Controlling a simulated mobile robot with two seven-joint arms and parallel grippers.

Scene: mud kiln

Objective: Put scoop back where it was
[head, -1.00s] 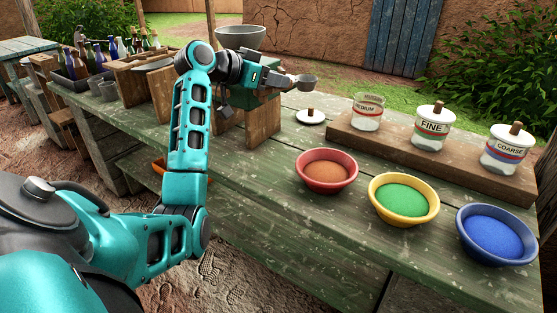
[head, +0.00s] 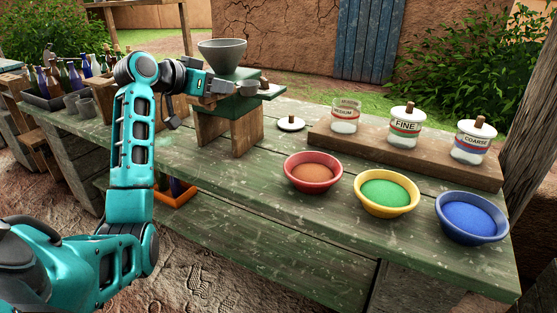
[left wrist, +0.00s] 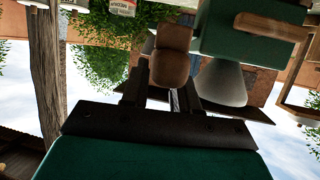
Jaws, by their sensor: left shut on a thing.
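That view is upside down, with the green stand (left wrist: 225,42) and the grey funnel (left wrist: 220,83) close beside the handle. My right gripper is not in view.
Red (head: 313,172), yellow (head: 387,193) and blue (head: 471,217) bowls of powder stand along the front. Behind them, a wooden board (head: 380,145) carries an open jar (head: 345,115) and two lidded jars. A loose lid (head: 291,124) lies beside it. Bottles crowd the left end.

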